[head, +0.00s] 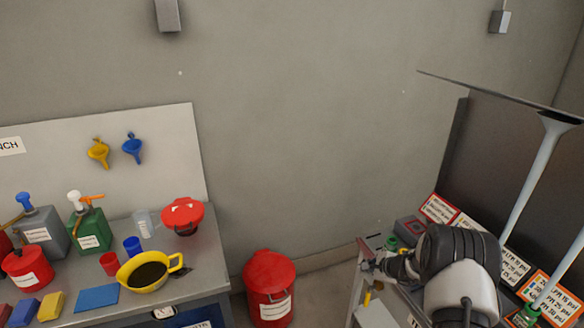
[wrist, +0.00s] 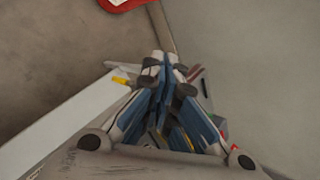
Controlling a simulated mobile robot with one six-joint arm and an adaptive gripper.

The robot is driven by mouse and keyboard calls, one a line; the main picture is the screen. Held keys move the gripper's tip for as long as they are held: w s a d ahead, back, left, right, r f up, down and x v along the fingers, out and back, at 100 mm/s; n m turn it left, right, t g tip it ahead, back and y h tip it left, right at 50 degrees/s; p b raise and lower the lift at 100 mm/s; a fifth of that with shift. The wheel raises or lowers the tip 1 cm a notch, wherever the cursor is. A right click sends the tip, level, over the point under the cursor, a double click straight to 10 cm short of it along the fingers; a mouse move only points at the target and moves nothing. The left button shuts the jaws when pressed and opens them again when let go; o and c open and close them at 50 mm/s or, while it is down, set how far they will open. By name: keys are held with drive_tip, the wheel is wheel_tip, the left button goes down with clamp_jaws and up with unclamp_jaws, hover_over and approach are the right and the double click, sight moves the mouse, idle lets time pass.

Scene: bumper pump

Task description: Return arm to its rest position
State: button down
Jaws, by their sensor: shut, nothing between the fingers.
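My arm shows at the lower right of the head view, over the right-hand stand. My gripper (head: 368,262) points left from the dark wrist, near the stand's left edge, and is small and partly hidden there. In the wrist view my gripper (wrist: 165,62) is shut, its blue-padded fingers together with nothing between them. A brown floor or wall edge lies beyond the fingertips.
A red bin (head: 270,287) stands between bench and stand. Label cards (head: 440,209) and a grey pole (head: 535,180) are close to my arm.

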drive_tip(key=s+a+r+n+y+b, duration=0.1)
drive_tip(key=s+a+r+n, duration=0.2)
drive_tip(key=r, duration=0.5)
drive_tip(key=a+r+n+y, duration=0.1)
drive_tip(key=a+r+n, duration=0.2)
drive_tip(key=a+r, duration=0.3)
drive_tip(key=s+a+r+n+g+b, duration=0.1)
drive_tip(key=s+a+r+n, duration=0.2)
drive_tip(key=s+r, duration=0.35)
drive_tip(key=s+a+r+n+g+b, duration=0.1)
drive_tip(key=s+a+r+n, duration=0.2)
drive_tip(key=s+r, duration=0.35)
drive_tip(key=s+a+r+n+g+h+b, duration=0.1)
drive_tip(key=s+r+n, duration=0.15)
drive_tip(key=s, duration=0.55)
drive_tip(key=s+r+n+g+h+b, duration=0.1)
drive_tip(key=s+n, duration=0.2)
drive_tip(key=s, duration=0.6)
drive_tip(key=s+d+f+n+h, duration=0.1)
drive_tip(key=s+d, duration=0.1)
drive_tip(key=s, duration=0.5)
drive_tip(key=s+d+f+n+h+b, duration=0.1)
drive_tip(key=s+d+f+n+h, duration=0.1)
drive_tip(key=s, duration=0.5)
drive_tip(key=shift+d+f+b, duration=0.25)
drive_tip(key=shift+b, duration=0.05)
drive_tip(key=shift+d, duration=0.1)
